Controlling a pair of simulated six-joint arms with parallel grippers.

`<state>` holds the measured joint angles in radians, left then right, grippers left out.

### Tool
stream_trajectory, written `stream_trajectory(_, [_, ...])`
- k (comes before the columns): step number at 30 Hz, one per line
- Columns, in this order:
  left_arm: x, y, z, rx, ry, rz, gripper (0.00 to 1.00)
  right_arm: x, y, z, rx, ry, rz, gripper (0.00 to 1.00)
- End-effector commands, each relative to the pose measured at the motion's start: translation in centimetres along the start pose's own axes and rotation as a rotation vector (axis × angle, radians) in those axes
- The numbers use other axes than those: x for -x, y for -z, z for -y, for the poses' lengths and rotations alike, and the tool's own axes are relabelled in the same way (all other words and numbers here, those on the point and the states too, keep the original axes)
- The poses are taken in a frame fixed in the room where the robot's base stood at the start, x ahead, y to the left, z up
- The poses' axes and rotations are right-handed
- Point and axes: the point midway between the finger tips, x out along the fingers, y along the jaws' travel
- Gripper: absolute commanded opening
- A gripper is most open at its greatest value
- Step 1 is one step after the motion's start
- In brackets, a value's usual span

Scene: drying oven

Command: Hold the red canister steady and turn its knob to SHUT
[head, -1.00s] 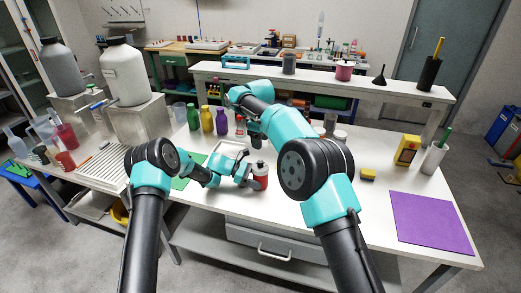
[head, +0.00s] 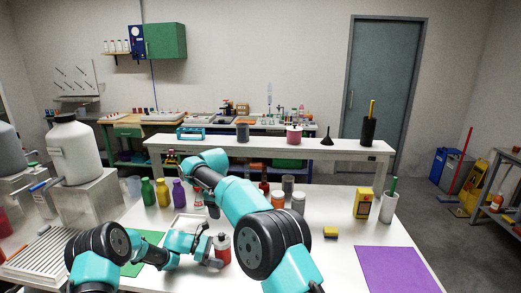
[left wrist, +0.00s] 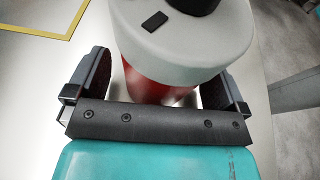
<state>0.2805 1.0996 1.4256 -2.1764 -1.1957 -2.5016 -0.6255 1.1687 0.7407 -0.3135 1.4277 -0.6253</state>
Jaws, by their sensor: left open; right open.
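The red canister (head: 223,257) stands on the white table, with a pale lid and a dark knob on top. In the left wrist view, its red body (left wrist: 160,88) shows below the wide grey lid (left wrist: 185,45), which carries a small black mark; the knob is cut off at the top edge. My left gripper (head: 217,262) is open, its two fingers on either side of the canister's body. Whether they touch it is unclear. My right gripper (head: 212,208) is open, above and a little behind the canister, pointing down. The knob's setting cannot be read.
Green, yellow and purple bottles (head: 163,192) stand behind at the left, near a white tray (head: 190,226). Several jars (head: 298,202) stand behind my right arm.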

Motion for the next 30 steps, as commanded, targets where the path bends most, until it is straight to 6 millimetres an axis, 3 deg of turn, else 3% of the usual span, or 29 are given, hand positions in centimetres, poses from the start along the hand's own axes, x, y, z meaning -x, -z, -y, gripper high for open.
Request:
stream_trajectory(5, [0.2,0.0,0.0,0.0,-0.001,0.0,0.99,0.0,0.0,0.0,0.0,0.0,0.0,0.52])
stream_trajectory(11, [2.0,0.0,-0.1,-0.002,-0.002,-0.001,0.99,0.0,0.0,0.0,0.0,0.0,0.0,0.52])
stream_trajectory(24, [9.8,0.0,-0.1,-0.001,-0.004,-0.001,0.99,0.0,0.0,0.0,0.0,0.0,0.0,0.52])
stream_trajectory(30, [11.8,0.0,0.0,0.0,-0.001,-0.001,0.99,0.0,0.0,0.0,0.0,0.0,0.0,0.52])
